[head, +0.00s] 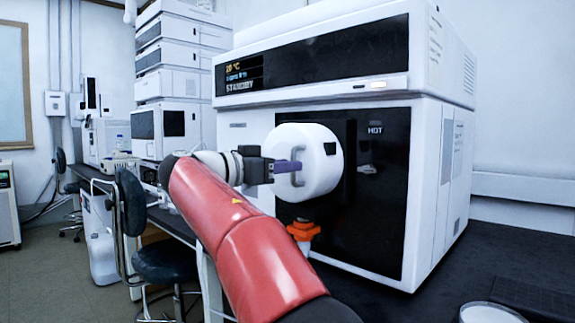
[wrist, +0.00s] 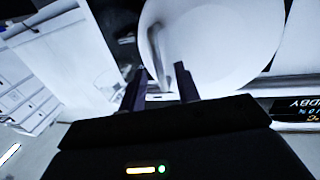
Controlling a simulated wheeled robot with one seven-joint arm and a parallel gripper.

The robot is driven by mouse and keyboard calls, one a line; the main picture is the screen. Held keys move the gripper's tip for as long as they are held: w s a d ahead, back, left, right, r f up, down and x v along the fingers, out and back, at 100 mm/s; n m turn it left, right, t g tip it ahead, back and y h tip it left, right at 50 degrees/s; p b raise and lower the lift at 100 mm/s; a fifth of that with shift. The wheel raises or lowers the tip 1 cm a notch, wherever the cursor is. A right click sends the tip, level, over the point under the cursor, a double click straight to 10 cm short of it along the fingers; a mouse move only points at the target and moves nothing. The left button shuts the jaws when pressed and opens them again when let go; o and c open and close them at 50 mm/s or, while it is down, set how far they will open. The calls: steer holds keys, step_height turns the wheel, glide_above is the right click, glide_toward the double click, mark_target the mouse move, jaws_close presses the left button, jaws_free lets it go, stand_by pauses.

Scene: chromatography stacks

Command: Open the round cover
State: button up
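The round cover (head: 322,160) is a thick white disc on the black front panel of the large white instrument. It shows no clear gap, though my arm hides part of its edge. A grey bar handle (head: 298,178) stands on its face. In the wrist view the cover (wrist: 225,45) fills the top middle, with the handle (wrist: 155,45) on its left part. My gripper (head: 290,166) is at the handle. In the wrist view my gripper's (wrist: 162,70) two dark fingers are apart, with the handle's near end between or just beyond their tips. I cannot tell whether they touch it.
The instrument (head: 330,95) has a lit display above the cover. An orange fitting (head: 303,231) hangs just below the cover. A white round container (head: 490,313) stands on the dark bench at lower right. Stacked modules (head: 175,80) and a stool (head: 165,262) are at left.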

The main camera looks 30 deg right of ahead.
steer(key=shift+w+d, duration=0.1)
steer(key=shift+d, duration=0.45)
jaws_close()
steer(key=shift+a, duration=0.1)
